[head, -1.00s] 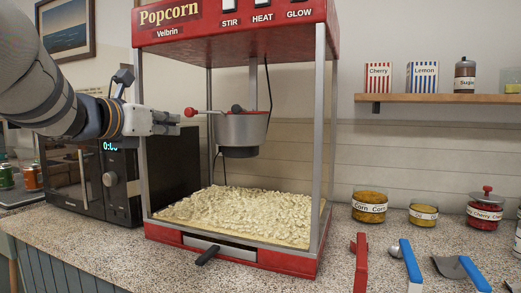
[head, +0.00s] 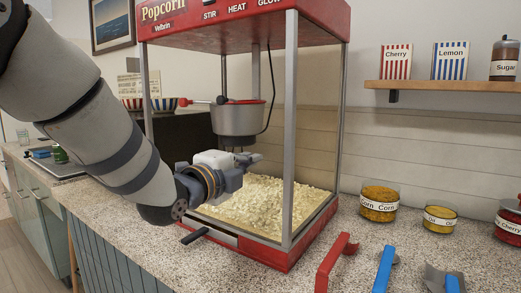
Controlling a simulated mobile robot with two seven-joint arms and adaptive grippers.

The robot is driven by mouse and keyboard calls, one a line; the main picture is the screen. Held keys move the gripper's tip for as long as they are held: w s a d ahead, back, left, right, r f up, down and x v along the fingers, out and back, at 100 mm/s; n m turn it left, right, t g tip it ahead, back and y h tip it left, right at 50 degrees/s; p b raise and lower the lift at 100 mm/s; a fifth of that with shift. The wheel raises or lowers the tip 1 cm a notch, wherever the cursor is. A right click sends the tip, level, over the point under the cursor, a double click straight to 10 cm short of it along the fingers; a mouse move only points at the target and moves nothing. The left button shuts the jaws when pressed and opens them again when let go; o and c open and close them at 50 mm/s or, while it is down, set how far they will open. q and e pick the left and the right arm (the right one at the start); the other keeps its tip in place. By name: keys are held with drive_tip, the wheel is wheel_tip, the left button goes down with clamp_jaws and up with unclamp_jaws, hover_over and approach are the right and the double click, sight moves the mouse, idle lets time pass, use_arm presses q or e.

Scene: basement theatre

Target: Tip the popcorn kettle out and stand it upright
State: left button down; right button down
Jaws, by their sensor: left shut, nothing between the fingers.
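The popcorn kettle (head: 238,119) is a grey metal pot hanging upright inside the red popcorn machine (head: 265,250). Its handle points left and ends in a red knob (head: 184,102). A pile of popcorn (head: 265,203) covers the machine's floor below it. My left gripper (head: 257,158) is shut and empty, below the kettle and apart from its handle. It overlaps the popcorn in the picture; I cannot tell how far it reaches inside the cabinet. My right gripper is not in view.
Jars of corn (head: 379,203), oil (head: 440,219) and cherry (head: 510,220) stand right of the machine. A red-handled tool (head: 332,262) and blue-handled tools (head: 385,268) lie in front. A shelf (head: 440,87) hangs above. A black drawer handle (head: 195,236) juts from the machine's front.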

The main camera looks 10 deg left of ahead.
use_arm(q)
drive_tip(key=w+a, duration=0.1)
drive_tip(key=w, duration=0.9)
drive_tip(key=shift+a, duration=0.2)
drive_tip(key=shift+w+a+f, duration=0.1)
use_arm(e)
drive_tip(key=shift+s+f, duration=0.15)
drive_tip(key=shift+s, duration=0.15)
